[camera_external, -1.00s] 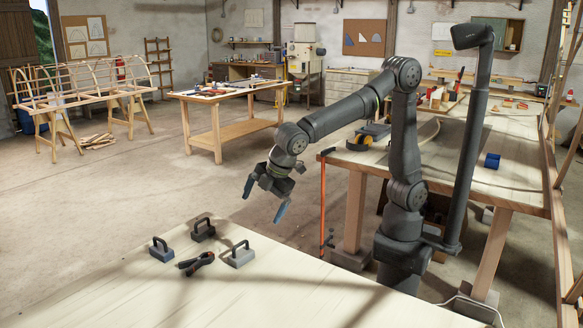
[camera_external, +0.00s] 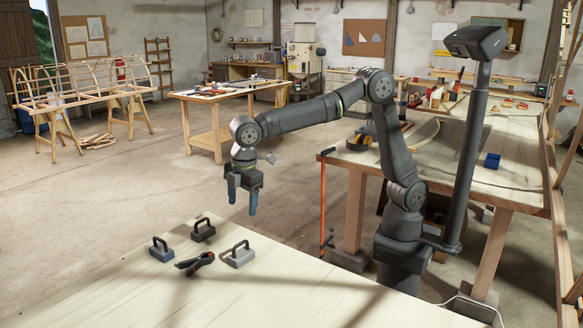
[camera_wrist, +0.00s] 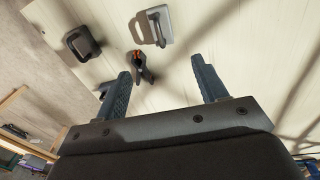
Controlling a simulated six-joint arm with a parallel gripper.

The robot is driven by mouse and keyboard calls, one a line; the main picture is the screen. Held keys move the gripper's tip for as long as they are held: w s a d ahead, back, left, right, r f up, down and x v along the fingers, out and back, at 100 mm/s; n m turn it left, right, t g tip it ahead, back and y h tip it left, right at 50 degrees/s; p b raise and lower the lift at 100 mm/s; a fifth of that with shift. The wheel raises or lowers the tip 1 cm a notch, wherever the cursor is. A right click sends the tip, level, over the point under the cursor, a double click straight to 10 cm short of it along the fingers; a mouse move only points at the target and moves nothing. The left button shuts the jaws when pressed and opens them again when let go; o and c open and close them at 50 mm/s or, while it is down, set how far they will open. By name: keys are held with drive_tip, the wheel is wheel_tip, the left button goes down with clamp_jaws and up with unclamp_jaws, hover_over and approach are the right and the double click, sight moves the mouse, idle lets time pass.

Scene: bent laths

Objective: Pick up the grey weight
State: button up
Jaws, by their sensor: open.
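The grey weight (camera_external: 238,258), a light block with a dark handle on top, stands on the pale tabletop in the external view. It also shows at the top of the wrist view (camera_wrist: 150,30). My gripper (camera_external: 242,197) is open and empty, in the air above and beyond the weights, apart from them. Its two blue fingers (camera_wrist: 161,69) point down. In the wrist view the grey weight lies beyond the fingertips, not between them.
A black weight (camera_external: 203,233) and a blue weight (camera_external: 161,252) stand near the grey one. A black-and-orange spring clamp (camera_external: 195,263) lies just left of the grey weight. The pale tabletop (camera_external: 270,300) is clear in front of and right of them.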

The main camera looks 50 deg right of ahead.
drive_tip(key=w+g, duration=0.1)
approach(241, 253)
wheel_tip(241, 253, down, 9)
drive_tip(key=shift+w+a+r, duration=0.1)
drive_tip(key=shift+a+r, duration=0.05)
drive_tip(key=shift+r, duration=0.1)
clamp_jaws()
idle(0.6)
